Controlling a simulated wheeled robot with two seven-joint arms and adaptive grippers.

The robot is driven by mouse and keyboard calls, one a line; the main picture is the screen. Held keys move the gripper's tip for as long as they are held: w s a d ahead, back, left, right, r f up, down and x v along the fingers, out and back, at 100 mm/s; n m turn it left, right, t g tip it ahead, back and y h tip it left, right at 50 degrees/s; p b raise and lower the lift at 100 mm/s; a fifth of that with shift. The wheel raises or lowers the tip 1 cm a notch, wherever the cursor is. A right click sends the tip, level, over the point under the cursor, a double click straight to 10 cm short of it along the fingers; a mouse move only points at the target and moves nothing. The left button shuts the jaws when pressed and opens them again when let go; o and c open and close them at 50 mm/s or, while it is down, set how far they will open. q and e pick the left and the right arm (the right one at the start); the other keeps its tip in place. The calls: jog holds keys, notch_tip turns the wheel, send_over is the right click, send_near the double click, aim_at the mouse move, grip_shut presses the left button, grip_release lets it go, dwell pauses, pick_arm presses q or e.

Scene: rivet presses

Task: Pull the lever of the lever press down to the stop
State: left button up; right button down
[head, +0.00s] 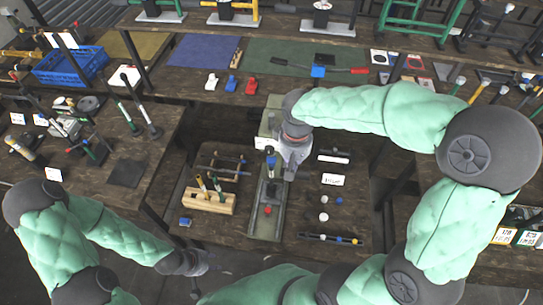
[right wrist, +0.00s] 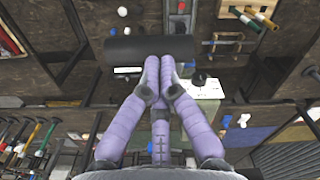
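The lever press stands on the middle bench, with a long grey-green base (head: 265,222) and a pale body (head: 266,127). In the right wrist view its pale body (right wrist: 208,90) shows behind the fingers. A thick black cylinder (right wrist: 122,50), apparently the lever's grip, lies across just beyond my right fingertips. My right gripper (right wrist: 158,64) has its fingers together at the cylinder's lower edge; whether they touch it is unclear. In the head view the right gripper (head: 290,172) is beside the press and hides the lever. My left gripper (head: 218,262) is empty, fingers apart, low at the left.
A wooden block with upright tools (head: 208,202) and a rack of bars (head: 228,165) stand left of the press. White and dark knobs (head: 323,208) and a label card (head: 333,180) lie right of it. A blue crate (head: 70,66) is far left.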

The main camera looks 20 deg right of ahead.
jog(key=w+d+r+p, duration=0.2)
jog(key=w+r+p, duration=0.1)
jog(key=r+p, duration=0.5)
notch_tip(320, 180, up, 3)
jog(key=shift+r, duration=0.15)
dwell(0.5)
jog(key=shift+w, duration=0.1)
dwell(0.9)
